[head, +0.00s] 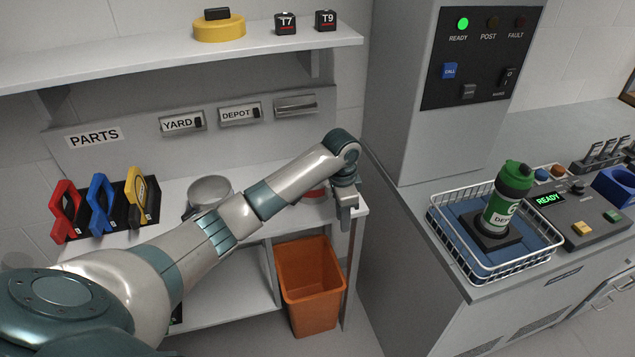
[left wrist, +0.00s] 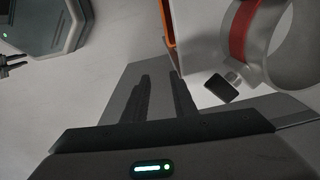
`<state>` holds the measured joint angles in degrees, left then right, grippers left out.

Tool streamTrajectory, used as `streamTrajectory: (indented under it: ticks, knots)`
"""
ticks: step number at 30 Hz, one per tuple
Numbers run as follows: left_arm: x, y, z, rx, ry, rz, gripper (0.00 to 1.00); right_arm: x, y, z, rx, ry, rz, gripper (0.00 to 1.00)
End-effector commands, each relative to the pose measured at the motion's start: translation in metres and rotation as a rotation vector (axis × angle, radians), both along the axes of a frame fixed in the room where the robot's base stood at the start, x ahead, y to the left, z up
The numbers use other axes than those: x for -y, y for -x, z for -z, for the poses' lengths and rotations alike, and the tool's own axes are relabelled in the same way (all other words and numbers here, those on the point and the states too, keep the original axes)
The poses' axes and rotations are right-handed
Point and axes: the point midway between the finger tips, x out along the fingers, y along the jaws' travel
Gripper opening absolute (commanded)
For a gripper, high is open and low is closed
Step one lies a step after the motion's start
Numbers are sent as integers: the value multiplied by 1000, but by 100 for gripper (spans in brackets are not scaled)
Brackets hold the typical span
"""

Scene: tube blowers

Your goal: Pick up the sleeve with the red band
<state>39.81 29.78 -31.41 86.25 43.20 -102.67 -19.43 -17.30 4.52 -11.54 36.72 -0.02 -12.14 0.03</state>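The sleeve with the red band (left wrist: 285,55) shows at the upper right of the left wrist view as a grey, open-ended cylinder with a red stripe. In the head view only a bit of red (head: 314,193) shows on the bench behind my left forearm; most of it is hidden. My left gripper (head: 345,222) points down by the bench's right end. In the left wrist view its two dark fingers (left wrist: 161,85) stand apart with nothing between them, left of the sleeve and not touching it. Dark prongs at that view's left edge may be my right gripper.
An orange bin (head: 310,285) stands below the bench. A grey round part (head: 208,190) and a rack of coloured parts (head: 105,205) are on the bench. A wire basket (head: 467,250) with a green bottle (head: 507,200) stands on the right counter. A shelf (head: 150,70) hangs above.

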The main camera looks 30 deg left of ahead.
Motion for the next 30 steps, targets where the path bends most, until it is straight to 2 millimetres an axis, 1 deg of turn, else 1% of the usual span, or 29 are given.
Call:
streamTrajectory:
  ticks: [1,5,8,9,12,16,18,21,30]
  knots:
    - [-7,-4,-20,-4,-12,12,25,1,3,-2,-7,2,0,29]
    - [-27,-13,-65,-30,-40,36,25,3,8,-3,-19,6,1,29]
    - [-48,-25,-101,-46,-48,34,25,4,9,-3,-21,7,1,29]
    - [-58,-30,-117,-50,-49,30,25,4,9,-3,-22,7,1,29]
    - [-79,-38,-154,-63,-48,22,25,4,10,-3,-23,7,2,29]
    - [-100,-43,-191,-74,-40,15,25,4,11,-3,-25,7,2,29]
    - [-106,-44,-204,-78,-35,11,25,4,11,-3,-26,8,2,29]
    - [-111,-44,-213,-82,-32,10,25,4,11,-3,-26,8,2,29]
    - [-112,-44,-216,-83,-30,10,25,4,11,-3,-26,8,2,29]
